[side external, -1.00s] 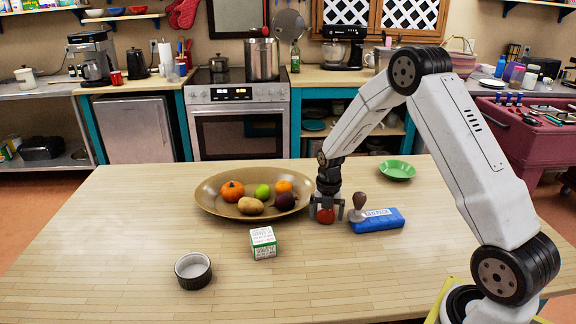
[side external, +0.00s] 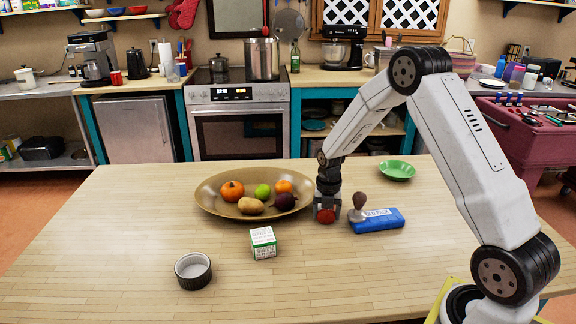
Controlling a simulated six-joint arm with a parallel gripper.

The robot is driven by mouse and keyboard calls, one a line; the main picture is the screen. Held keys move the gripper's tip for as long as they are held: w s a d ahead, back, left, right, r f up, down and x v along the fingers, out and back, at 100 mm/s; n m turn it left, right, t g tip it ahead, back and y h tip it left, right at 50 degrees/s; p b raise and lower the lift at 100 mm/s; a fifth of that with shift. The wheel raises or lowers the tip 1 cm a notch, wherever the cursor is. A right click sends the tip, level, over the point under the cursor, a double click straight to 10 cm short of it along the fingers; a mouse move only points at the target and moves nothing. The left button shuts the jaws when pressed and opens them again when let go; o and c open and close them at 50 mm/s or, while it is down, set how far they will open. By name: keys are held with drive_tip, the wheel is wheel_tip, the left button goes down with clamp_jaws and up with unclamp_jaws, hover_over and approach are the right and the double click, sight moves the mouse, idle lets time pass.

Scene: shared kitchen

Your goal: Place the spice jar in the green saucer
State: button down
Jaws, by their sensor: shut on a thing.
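The green saucer (side external: 397,171) lies at the back right of the table, and it looks empty. My gripper (side external: 326,217) is low over the table, left of the blue box, pointing down. It is shut on a small red rounded thing (side external: 326,217). The fingers hide part of this thing, and I cannot tell whether it is the spice jar. It is at or very near the table top. No other thing here is clearly a spice jar. The saucer is behind and to the right of my gripper.
A blue box (side external: 377,221) and a brown-handled stamp-like thing (side external: 358,206) stand close right of my gripper. A brown platter (side external: 212,200) of fruit and vegetables is at left. A white-green carton (side external: 263,243) and a dark ramekin (side external: 193,271) stand in front. The table's left side is clear.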

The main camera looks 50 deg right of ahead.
drive_tip(key=shift+r, duration=0.1)
drive_tip(key=shift+r, duration=0.8)
drive_tip(key=s+a+r, duration=0.4)
drive_tip(key=s+r, duration=0.7)
drive_tip(key=s, duration=0.2)
drive_tip(key=shift+s+a, duration=0.15)
drive_tip(key=shift+r, duration=0.1)
